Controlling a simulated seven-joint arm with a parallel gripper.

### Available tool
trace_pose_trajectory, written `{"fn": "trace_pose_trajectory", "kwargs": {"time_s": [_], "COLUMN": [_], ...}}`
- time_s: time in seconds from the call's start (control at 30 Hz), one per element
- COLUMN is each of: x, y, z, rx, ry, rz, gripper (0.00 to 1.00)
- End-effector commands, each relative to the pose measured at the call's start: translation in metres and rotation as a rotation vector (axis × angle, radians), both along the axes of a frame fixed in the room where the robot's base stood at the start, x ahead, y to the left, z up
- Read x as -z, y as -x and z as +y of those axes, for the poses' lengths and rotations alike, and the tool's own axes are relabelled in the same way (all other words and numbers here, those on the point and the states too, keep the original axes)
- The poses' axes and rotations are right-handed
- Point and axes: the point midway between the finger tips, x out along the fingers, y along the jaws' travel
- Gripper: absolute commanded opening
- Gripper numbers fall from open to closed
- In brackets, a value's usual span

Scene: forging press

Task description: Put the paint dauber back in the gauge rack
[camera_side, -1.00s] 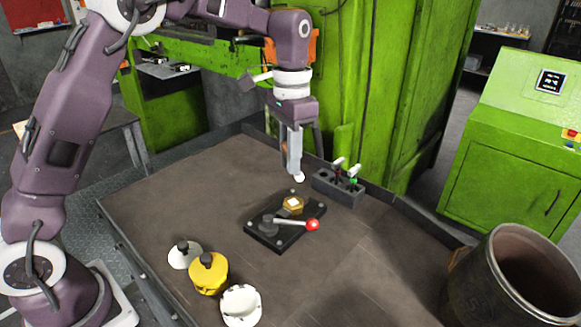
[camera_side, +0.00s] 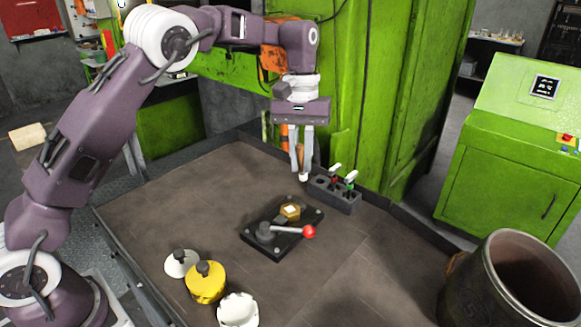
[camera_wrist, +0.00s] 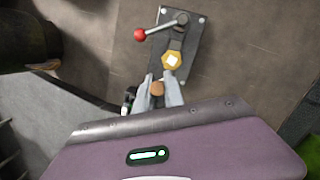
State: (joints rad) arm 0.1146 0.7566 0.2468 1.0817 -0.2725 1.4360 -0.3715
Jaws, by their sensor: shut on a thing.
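My gripper (camera_side: 301,168) points down over the far part of the bench, just left of the gauge rack. It is shut on the paint dauber, whose pale lower end (camera_side: 303,177) shows below the fingertips in the side view. In the wrist view a round tan end of the dauber (camera_wrist: 157,88) shows between the fingertips (camera_wrist: 159,80); the fingers hide the rest. The gauge rack (camera_side: 340,199) is a dark grey block with holes. Two pale-topped tools, one red-marked (camera_side: 334,178) and one green-marked (camera_side: 350,183), stand in it. Its left end shows an open hole.
A black clamp plate (camera_side: 276,243) with a brass hex nut (camera_side: 290,211) and red-knobbed lever (camera_side: 309,232) lies in front of the rack. White and yellow (camera_side: 206,283) lidded pots stand nearer. A metal drum (camera_side: 516,285) is at right. The left bench is clear.

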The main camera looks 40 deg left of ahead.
Motion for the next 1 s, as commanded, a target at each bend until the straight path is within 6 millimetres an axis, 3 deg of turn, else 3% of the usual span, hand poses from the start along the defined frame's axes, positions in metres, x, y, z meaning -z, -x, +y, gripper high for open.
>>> {"fn": "trace_pose_trajectory", "kwargs": {"time_s": [0.4, 0.53, 0.7, 1.0], "x": [0.015, 0.018, 0.019, 0.043], "y": [-0.077, -0.097, -0.112, -0.114], "z": [0.014, 0.02, 0.027, 0.029], "rx": [-1.547, -1.944, -2.228, -2.294], "ry": [0.172, 0.249, 0.312, 0.322], "rz": [0.089, 0.068, 0.038, 0.032], "gripper": [0.0, 0.0, 0.0, 0.0]}}
